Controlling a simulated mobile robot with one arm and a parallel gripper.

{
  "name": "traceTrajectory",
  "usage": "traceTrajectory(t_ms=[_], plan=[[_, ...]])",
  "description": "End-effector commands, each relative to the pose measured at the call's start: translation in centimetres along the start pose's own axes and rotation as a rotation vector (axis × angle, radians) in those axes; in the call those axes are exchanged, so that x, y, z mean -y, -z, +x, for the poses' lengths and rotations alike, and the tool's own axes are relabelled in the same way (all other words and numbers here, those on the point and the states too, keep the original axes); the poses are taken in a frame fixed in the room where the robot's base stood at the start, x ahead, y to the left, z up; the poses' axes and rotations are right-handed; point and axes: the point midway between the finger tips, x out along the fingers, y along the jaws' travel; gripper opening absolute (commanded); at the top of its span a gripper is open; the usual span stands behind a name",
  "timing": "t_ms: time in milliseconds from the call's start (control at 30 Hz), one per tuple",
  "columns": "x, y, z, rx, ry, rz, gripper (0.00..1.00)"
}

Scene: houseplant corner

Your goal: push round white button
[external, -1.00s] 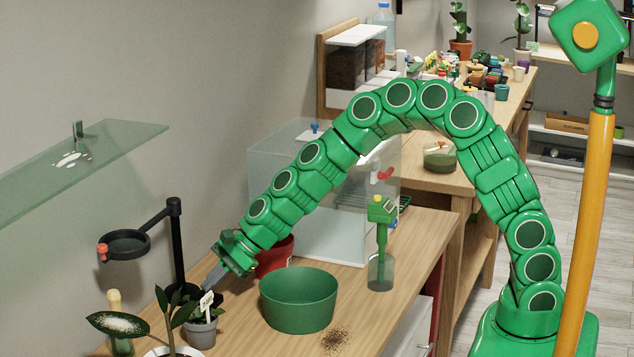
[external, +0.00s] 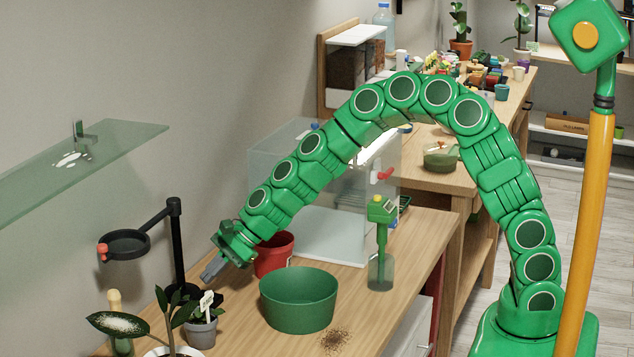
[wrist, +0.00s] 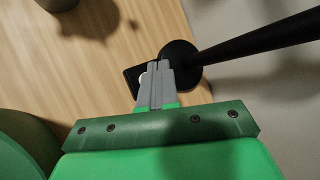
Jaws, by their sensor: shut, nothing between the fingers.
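The plate lies beside the round foot of a black stand. My gripper (wrist: 159,62) is shut and empty, its grey fingertips overlapping the plate and the foot in this view. I cannot tell whether they touch anything. In the external view my gripper (external: 207,277) points down and left above the bench, close to the black stand (external: 177,245); I cannot make out the button there.
A small grey pot with a plant and white label (external: 202,333) stands just below my gripper. A red pot (external: 274,256) and a wide green pot (external: 298,302) stand to its right. The stand's arm carries a ring (external: 125,243). A glass shelf (external: 95,160) is on the wall.

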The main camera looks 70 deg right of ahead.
Motion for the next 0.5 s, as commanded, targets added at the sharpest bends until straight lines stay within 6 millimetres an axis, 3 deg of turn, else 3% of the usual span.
traceTrajectory(t_ms=[500], plan=[[2.1, -2.0, -2.9, 0.001, 0.002, -0.003, 0.00]])
